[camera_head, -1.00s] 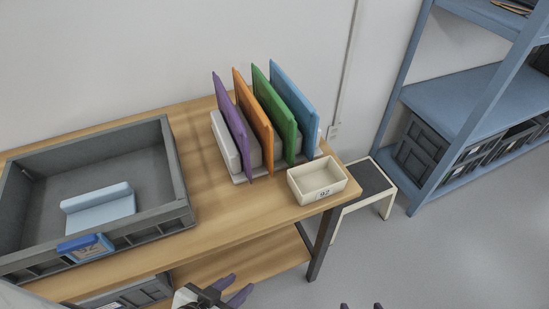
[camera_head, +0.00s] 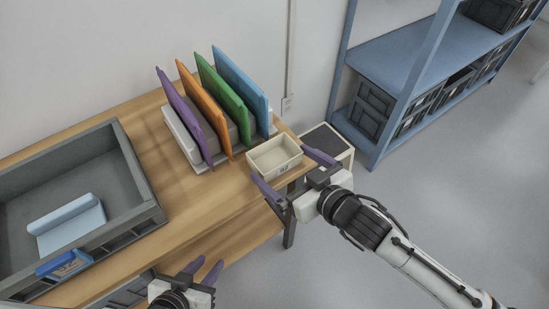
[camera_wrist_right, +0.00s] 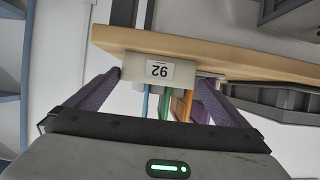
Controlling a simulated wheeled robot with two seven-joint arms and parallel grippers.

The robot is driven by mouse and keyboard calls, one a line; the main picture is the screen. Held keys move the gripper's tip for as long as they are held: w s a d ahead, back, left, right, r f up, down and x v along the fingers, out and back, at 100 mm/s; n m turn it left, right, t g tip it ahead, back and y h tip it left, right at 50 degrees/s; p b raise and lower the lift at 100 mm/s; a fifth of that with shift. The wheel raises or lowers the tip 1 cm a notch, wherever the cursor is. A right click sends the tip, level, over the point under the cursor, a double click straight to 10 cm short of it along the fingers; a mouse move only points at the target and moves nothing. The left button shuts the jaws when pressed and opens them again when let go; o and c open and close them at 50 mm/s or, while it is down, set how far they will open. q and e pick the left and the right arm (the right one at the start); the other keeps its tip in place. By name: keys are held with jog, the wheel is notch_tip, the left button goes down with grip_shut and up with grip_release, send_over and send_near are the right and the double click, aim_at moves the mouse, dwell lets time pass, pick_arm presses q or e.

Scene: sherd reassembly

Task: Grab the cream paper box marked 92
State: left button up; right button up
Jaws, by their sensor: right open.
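The cream paper box (camera_head: 262,163) is open-topped and stands at the right front corner of the wooden table, its "92" label facing front. My right gripper (camera_head: 281,164) is open in front of it, with one purple finger toward each side of the box. In the right wrist view the box (camera_wrist_right: 135,68) sits between the right gripper's fingers (camera_wrist_right: 160,85), its label upside down; I cannot tell whether they touch it. My left gripper (camera_head: 210,262) is at the bottom of the head view, in front of the table, with a gap between its fingers and nothing held.
A rack of purple, orange, green and blue panels (camera_head: 243,80) stands just behind and left of the box.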

aim_at(266, 150)
jog(key=x, duration=0.5)
jog(key=shift+w, duration=0.25)
jog(key=c, duration=0.8)
jog(key=shift+r, duration=0.15)
